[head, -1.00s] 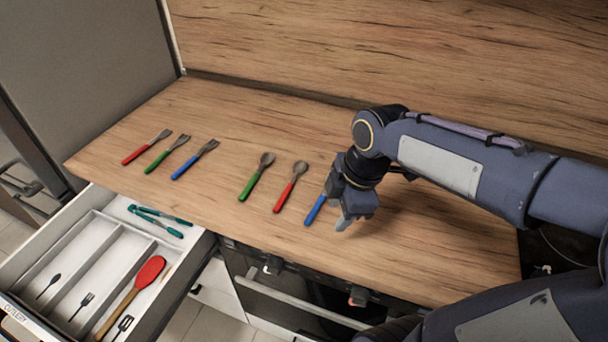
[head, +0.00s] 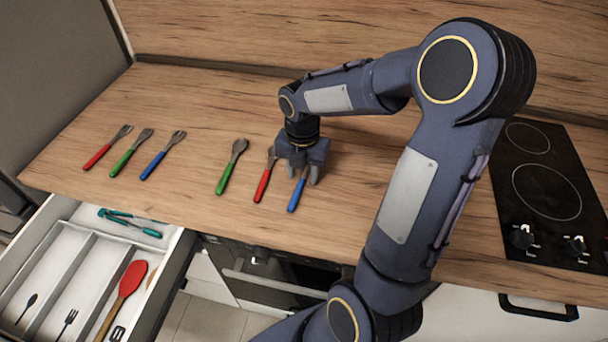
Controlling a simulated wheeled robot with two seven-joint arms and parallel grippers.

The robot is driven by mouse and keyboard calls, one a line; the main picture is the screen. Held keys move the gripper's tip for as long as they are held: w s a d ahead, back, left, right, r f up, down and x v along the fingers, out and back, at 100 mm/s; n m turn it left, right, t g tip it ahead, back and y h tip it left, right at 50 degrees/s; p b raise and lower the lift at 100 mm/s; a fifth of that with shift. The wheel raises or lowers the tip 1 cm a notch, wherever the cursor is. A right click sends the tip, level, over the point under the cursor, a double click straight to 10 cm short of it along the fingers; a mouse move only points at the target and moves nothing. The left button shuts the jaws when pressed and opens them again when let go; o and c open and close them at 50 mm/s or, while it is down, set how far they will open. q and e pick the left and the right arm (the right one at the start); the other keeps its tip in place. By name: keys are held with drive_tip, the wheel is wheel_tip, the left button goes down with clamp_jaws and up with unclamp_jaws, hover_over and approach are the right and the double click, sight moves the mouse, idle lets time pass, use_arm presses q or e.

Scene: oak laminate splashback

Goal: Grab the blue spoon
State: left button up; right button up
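The blue spoon (head: 297,194) lies on the wooden counter at the right end of the cutlery row, its blue handle pointing toward the counter's front edge. My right gripper (head: 303,172) is low over its upper part, pointing down, and hides the spoon's head. Its fingertips look apart, one on each side of the spoon, so it appears open. Whether the fingers touch the spoon cannot be told. My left gripper is not in view.
A red spoon (head: 264,182) lies just left of the gripper, then a green spoon (head: 226,176). Red, green and blue forks (head: 154,165) lie farther left. An open cutlery drawer (head: 85,238) is at lower left. A black cooktop (head: 545,190) is at right.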

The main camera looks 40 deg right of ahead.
drive_tip(key=shift+f, duration=0.35)
drive_tip(key=shift+c, duration=0.4)
clamp_jaws()
drive_tip(key=shift+r, duration=0.1)
